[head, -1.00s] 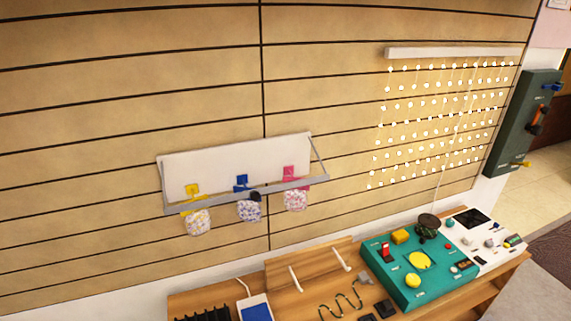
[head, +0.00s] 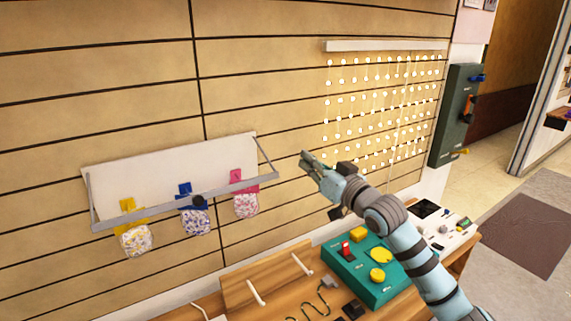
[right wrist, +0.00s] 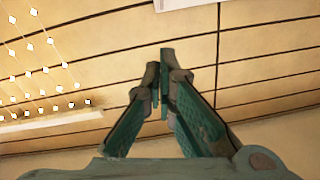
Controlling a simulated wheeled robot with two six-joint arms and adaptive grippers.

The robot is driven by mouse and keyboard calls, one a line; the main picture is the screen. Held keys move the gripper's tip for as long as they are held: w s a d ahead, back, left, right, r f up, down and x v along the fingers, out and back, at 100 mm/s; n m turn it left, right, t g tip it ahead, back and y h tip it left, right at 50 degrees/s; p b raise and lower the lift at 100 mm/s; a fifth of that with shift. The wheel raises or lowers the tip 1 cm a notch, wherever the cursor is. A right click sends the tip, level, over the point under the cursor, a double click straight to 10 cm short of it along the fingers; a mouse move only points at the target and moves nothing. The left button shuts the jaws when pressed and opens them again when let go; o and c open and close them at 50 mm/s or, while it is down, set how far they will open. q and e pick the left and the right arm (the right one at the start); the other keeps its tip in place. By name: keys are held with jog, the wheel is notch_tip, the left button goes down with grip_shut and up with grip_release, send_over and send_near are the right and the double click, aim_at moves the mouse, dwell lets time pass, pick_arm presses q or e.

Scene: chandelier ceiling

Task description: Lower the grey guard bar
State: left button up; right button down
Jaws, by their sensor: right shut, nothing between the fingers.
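The grey guard bar (head: 152,211) runs across the lower front of a white panel (head: 160,175) on the slatted wall. Thin side arms link its ends to the panel. A black knob (head: 199,201) sits near the bar's middle. My right gripper (head: 305,160) is to the right of the bar's right end, apart from it in the picture. Its fingers are shut and empty; they also show close together in the right wrist view (right wrist: 163,60). A small part of a pale thing shows at that view's top edge; I cannot tell what it is. My left gripper is not in view.
Yellow, blue and pink tabs with speckled pouches, such as the yellow one (head: 136,240), hang at the bar. A light string curtain (head: 385,110) hangs right. Below stands a wooden bench with a teal control box (head: 357,270). A dark green panel (head: 453,115) is far right.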

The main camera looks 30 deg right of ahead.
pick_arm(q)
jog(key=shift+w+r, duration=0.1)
pick_arm(e)
jog(key=w+a+f, duration=0.1)
jog(key=w+f, duration=0.2)
jog(key=w, duration=0.6)
jog(key=shift+a+f, duration=0.25)
jog(key=shift+a, duration=0.1)
jog(key=shift+w, duration=0.1)
